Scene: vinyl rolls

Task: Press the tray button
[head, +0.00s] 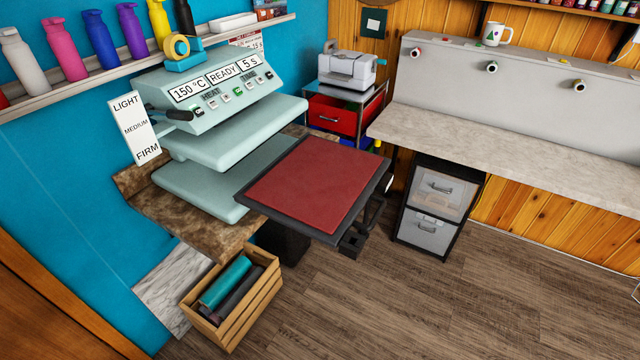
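A pale green heat press (225,125) stands on a brown stone-look counter (180,215) at the left. Its panel shows "150 °C", "READY" and "5 s" above HEAT and TIME labels and a row of small buttons (225,97). A flat tray with a red pad (315,182) and dark rim sticks out to the right of the press, clear of its upper plate. A small black block (351,243) sits under the tray's front corner. I cannot tell which part is the tray button. Neither of my grippers is in view.
A wooden crate (262,292) with rolls stands on the floor below. A dark drawer unit (436,205) stands under the long grey bench (500,140) at the right. A red-drawer cart (335,115) carries a white machine (348,70). The floor at front right is clear.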

